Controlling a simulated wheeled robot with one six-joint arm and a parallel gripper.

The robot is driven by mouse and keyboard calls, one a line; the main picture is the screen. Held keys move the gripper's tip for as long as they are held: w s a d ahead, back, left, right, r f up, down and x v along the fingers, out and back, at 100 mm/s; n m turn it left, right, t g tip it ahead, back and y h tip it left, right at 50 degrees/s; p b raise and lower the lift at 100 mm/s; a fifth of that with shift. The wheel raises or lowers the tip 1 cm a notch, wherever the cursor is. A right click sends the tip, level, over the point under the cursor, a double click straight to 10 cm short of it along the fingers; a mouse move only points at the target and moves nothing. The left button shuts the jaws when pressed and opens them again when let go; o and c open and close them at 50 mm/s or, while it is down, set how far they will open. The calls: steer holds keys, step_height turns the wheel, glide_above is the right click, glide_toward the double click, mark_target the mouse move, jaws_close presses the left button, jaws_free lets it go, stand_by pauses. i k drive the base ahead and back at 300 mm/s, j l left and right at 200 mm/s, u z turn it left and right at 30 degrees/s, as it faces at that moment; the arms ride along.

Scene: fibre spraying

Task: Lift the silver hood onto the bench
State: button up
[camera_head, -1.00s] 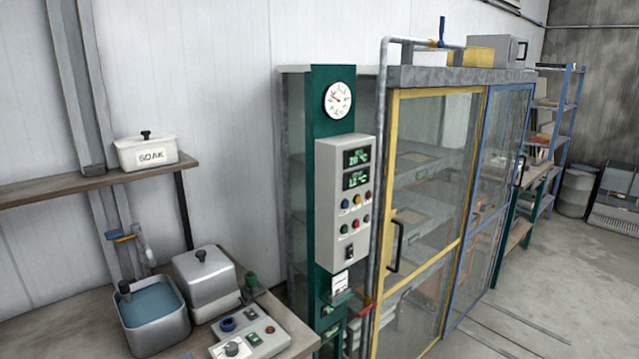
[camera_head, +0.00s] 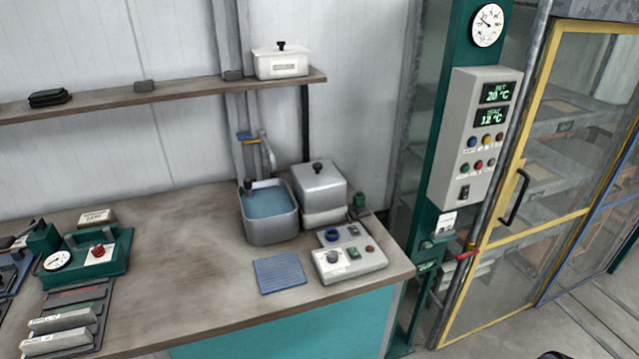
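The silver hood (camera_head: 318,190) is a box-shaped metal cover with a black knob on top. It sits upright at the back right of the bench (camera_head: 185,265), over a paler base (camera_head: 326,218). Whatever is under the hood is hidden. My gripper is not in view.
A basin of blue water (camera_head: 270,225) stands just left of the hood, and a control box (camera_head: 350,262) is in front. A blue ribbed mat (camera_head: 280,274) lies nearby. A shelf (camera_head: 190,94) with a white lidded box (camera_head: 280,64) hangs above. The bench middle is clear.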

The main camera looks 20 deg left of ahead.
mark_target(317, 186)
steer(key=i+j+z, duration=0.15)
steer(key=i+j, duration=0.25)
steer(key=i+j+z, duration=0.15)
steer(key=i+j, duration=0.25)
steer(key=j, duration=0.25)
